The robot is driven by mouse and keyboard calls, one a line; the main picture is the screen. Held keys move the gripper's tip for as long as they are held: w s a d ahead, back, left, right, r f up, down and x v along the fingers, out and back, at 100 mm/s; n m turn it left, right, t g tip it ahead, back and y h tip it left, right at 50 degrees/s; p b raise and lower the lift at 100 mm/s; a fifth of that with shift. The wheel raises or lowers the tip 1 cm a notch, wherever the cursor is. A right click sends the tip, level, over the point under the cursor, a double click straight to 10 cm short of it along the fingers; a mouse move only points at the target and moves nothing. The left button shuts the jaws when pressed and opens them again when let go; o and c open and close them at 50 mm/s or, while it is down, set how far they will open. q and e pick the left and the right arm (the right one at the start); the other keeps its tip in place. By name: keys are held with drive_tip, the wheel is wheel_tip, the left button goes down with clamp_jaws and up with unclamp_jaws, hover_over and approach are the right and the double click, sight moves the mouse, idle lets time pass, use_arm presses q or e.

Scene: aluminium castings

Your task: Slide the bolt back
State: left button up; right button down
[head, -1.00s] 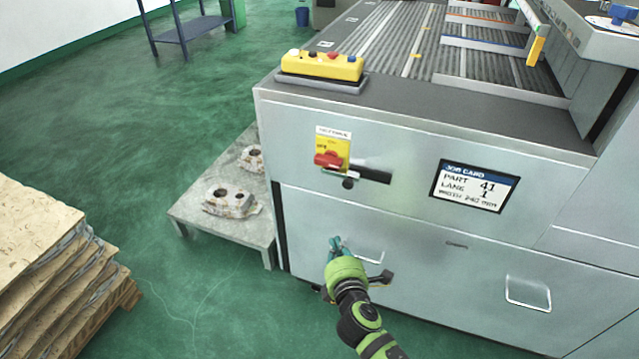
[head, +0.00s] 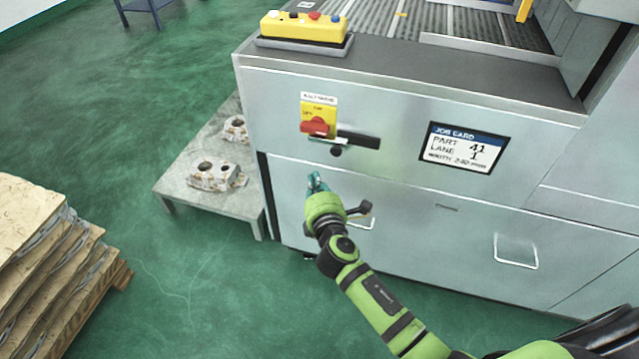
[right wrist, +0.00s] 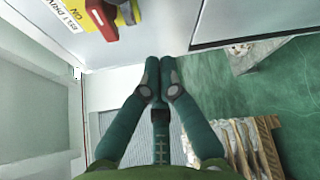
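The bolt (head: 360,141) is a dark bar with a round black knob (head: 336,151) on the grey machine front. It sits just below and right of a red rotary switch (head: 314,125) on a yellow plate. My right gripper (head: 316,178) is below and slightly left of the knob, apart from it in the picture. In the right wrist view its two fingers (right wrist: 160,62) are together at the tips with nothing visible between them. The red switch handle (right wrist: 101,18) shows there at the upper left. I cannot make out the bolt clearly in that view. My left gripper is out of view.
A yellow button box (head: 304,27) stands on the machine's top edge. A job card (head: 464,148) is right of the bolt, and drawer handles (head: 516,252) are below. A low table (head: 180,178) with castings (head: 216,175) stands left. Stacked boards (head: 28,225) are at lower left.

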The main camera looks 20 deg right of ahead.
sight(327, 143)
drive_tip(key=w+d+p, duration=0.2)
drive_tip(key=w+d, duration=0.2)
drive_tip(key=shift+w+r, duration=0.4)
drive_tip(key=shift+a, duration=0.1)
drive_tip(key=s+d, duration=0.1)
drive_tip(key=d, duration=0.1)
drive_tip(key=s+d+p, duration=0.1)
drive_tip(key=d, duration=0.1)
drive_tip(key=shift+s, duration=0.3)
drive_tip(key=shift+a, duration=0.1)
